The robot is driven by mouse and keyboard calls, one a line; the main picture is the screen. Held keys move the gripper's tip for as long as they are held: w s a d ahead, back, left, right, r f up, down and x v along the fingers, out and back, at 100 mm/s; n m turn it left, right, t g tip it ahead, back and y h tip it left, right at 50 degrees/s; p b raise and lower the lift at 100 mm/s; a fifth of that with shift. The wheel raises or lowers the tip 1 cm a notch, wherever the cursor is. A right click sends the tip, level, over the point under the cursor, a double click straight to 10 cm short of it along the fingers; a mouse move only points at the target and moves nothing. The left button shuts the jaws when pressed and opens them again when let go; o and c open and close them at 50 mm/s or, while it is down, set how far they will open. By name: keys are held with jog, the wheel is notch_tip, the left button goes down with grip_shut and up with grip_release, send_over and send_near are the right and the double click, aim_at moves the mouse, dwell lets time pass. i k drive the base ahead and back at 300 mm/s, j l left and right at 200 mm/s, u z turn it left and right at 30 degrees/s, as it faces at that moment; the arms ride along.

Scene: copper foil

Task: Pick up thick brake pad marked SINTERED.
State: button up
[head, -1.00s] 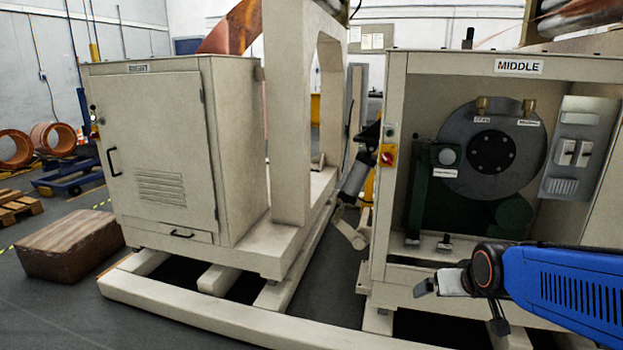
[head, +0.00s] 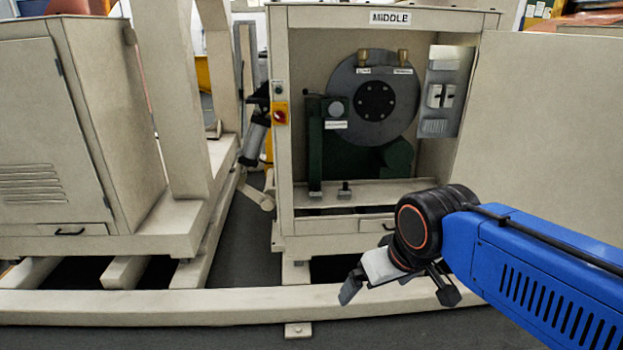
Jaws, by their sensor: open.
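No label reading SINTERED can be made out. Inside the open MIDDLE cabinet (head: 282,150), a grey disc (head: 345,100) stands upright behind a dark green bracket (head: 315,150). Two small brass-coloured pieces, one left (head: 363,57) and one right (head: 403,57), sit at the disc's top edge above small white labels too small to read. I cannot tell whether either is the brake pad. Two small dark blocks, one left (head: 315,189) and one right (head: 345,189), are on the cabinet shelf (head: 380,190). My gripper (head: 398,292) is open and empty, in front of and below the cabinet opening.
A pale open door or panel (head: 550,130) flanks the cabinet on the right. A closed cabinet (head: 30,130) and a pale upright frame (head: 180,100) stand left. A low beam (head: 150,305) crosses the floor in front. A red-and-yellow switch (head: 280,113) is on the cabinet's left post.

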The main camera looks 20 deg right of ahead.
aim_at(345, 192)
jog(key=i+l, duration=0.2)
jog(key=i, duration=0.2)
jog(key=i+l, duration=0.15)
jog(key=i, duration=0.3)
